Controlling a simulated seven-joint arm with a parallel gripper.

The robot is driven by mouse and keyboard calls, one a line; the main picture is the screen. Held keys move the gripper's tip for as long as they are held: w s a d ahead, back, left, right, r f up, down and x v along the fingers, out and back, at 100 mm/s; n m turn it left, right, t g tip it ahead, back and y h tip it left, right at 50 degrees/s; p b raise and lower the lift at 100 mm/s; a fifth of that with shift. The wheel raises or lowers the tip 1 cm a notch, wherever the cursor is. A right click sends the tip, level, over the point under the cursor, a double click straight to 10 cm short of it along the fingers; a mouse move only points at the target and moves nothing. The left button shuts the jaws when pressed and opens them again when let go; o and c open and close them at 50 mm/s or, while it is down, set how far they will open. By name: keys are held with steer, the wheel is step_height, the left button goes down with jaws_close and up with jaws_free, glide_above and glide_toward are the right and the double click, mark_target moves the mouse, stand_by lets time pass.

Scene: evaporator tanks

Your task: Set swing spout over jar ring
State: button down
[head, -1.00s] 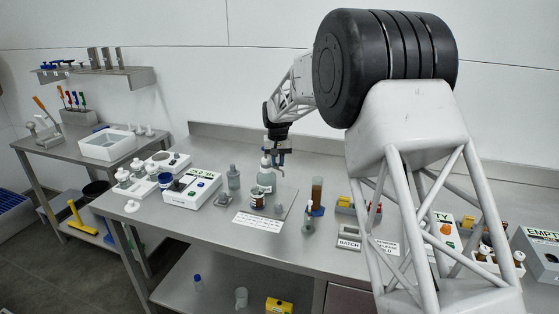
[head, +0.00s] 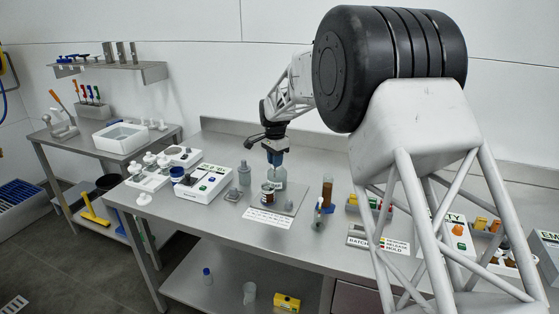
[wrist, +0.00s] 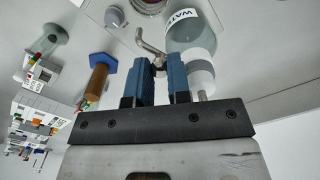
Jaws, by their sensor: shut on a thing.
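My gripper (wrist: 160,75) has blue fingers, shut on the bent grey spout (wrist: 150,45). The spout's free end curves towards the top of the wrist view, near the jar (wrist: 150,4), whose round rim is cut off by the frame edge. I cannot tell whether the spout tip is over the ring. The clear bottle (wrist: 188,30) labelled WATER, with a white collar (wrist: 201,68), stands beside the fingers. In the head view my gripper (head: 275,157) is at the bottle's top (head: 280,180), and the small brown labelled jar (head: 267,189) stands just in front.
A grey bottle (head: 244,174) and a white device (head: 204,184) stand to the left. A printed card (head: 268,219) lies in front. The bench front is mostly clear.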

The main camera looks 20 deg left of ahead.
steer(key=shift+a+m, duration=0.7)
steer(key=shift+m, duration=0.7)
steer(key=c, duration=1.1)
jaws_free()
steer(key=shift+o, duration=0.2)
steer(key=shift+r, duration=0.15)
step_height(320, 180, up, 8)
steer(key=shift+f, duration=0.2)
steer(key=shift+d, duration=0.1)
